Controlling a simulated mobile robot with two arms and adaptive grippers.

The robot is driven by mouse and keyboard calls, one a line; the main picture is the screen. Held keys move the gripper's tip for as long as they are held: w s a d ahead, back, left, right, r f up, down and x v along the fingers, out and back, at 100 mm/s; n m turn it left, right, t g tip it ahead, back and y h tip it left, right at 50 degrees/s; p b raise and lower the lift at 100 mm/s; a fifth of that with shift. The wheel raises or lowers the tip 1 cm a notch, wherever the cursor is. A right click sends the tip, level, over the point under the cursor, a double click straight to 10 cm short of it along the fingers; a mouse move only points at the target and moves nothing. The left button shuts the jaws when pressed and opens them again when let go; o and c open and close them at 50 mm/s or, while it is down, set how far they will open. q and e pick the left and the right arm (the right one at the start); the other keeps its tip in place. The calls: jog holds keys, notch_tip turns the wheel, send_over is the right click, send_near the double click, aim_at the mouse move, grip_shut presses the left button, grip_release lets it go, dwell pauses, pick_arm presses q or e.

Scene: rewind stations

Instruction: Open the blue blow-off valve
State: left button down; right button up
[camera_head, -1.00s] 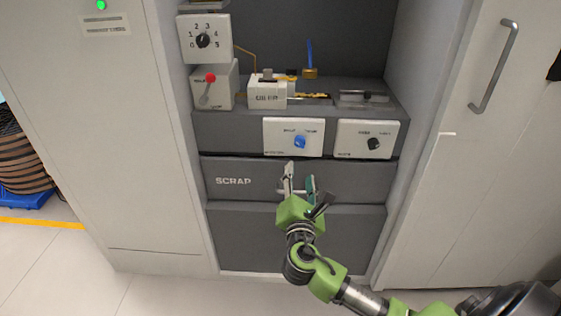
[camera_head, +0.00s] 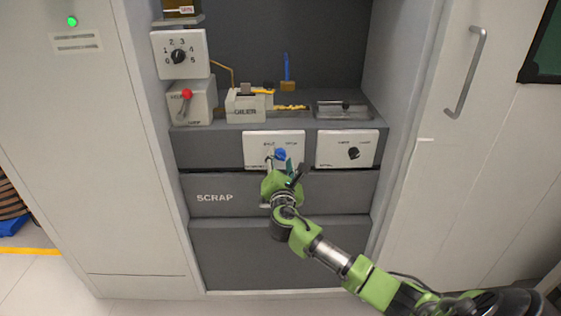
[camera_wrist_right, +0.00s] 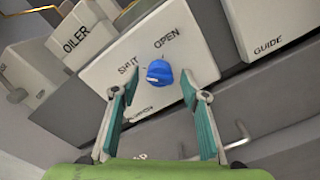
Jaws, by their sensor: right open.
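The blue valve knob (camera_head: 280,154) sits on a white plate (camera_head: 252,150) on the grey front panel. In the right wrist view the knob (camera_wrist_right: 159,73) shows ahead of the fingers, with the words SHUT and OPEN on the plate (camera_wrist_right: 200,55) above it. A white mark on the knob faces the left, nearer the SHUT side. My right gripper (camera_head: 280,167) is open just in front of the plate. Its fingertips (camera_wrist_right: 152,90) stand on either side of the knob, with gaps on both sides. My left gripper is not in view.
To the right is a second white plate with a black knob (camera_head: 354,153), which reads GUIDE in the wrist view. A red-tipped lever (camera_head: 186,95), a numbered dial (camera_head: 178,57) and the oiler (camera_head: 246,104) stand at left. A drawer marked SCRAP (camera_head: 215,198) lies below.

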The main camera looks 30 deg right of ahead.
jog(key=c, duration=1.1)
jog(key=shift+m, duration=0.3)
jog(key=shift+f, duration=0.1)
jog(key=m+b, duration=0.2)
jog(key=m, duration=0.4)
jog(key=m+b, duration=0.3)
jog(key=m, duration=0.4)
pick_arm(q)
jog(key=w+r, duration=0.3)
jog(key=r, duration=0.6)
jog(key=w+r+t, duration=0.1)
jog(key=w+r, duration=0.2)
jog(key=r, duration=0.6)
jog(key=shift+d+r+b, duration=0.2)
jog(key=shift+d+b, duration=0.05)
jog(key=shift+b, duration=0.15)
pick_arm(e)
jog(key=shift+m, duration=2.2)
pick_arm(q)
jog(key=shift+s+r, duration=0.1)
